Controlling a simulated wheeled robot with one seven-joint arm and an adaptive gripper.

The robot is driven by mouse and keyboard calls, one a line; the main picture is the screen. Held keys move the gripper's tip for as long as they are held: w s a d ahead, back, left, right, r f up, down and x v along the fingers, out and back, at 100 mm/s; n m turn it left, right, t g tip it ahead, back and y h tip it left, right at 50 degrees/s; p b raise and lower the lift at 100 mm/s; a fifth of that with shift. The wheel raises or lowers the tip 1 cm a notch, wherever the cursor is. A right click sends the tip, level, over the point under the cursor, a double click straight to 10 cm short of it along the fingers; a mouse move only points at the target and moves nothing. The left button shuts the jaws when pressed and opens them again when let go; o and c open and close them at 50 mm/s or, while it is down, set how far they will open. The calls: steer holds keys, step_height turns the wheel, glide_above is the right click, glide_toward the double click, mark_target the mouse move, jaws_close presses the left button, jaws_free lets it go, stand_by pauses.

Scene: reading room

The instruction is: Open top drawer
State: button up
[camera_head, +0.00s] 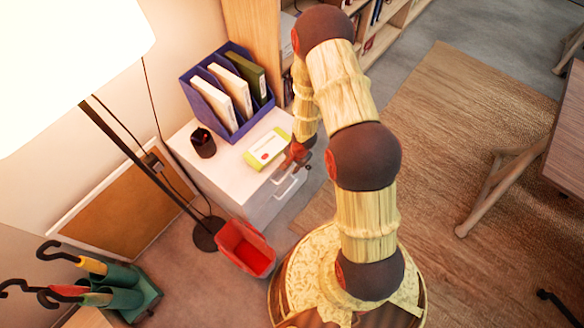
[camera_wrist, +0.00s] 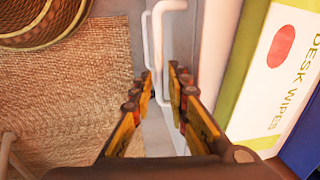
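The white drawer cabinet (camera_head: 232,190) stands against the wall, its front facing the lower right. Two white bar handles show on its front; the upper one (camera_head: 285,172) is the top drawer's. My gripper (camera_head: 299,160) is at the cabinet's upper front edge, near that handle. In the wrist view my gripper (camera_wrist: 162,88) is open, its two fingers apart. The top drawer handle (camera_wrist: 158,45) runs into the gap between the fingertips; I cannot tell whether they touch it. The lower handle (camera_wrist: 146,38) shows to its left. The top drawer looks shut.
On the cabinet top are a box of desk wipes (camera_head: 267,149), a dark pen cup (camera_head: 203,143) and a blue file holder (camera_head: 222,118). A red bin (camera_head: 244,248) and a lamp pole (camera_head: 150,162) stand beside the cabinet. The woven rug (camera_head: 430,140) lies open to the right.

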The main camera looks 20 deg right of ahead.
steer(key=shift+c, duration=0.5)
jaws_close()
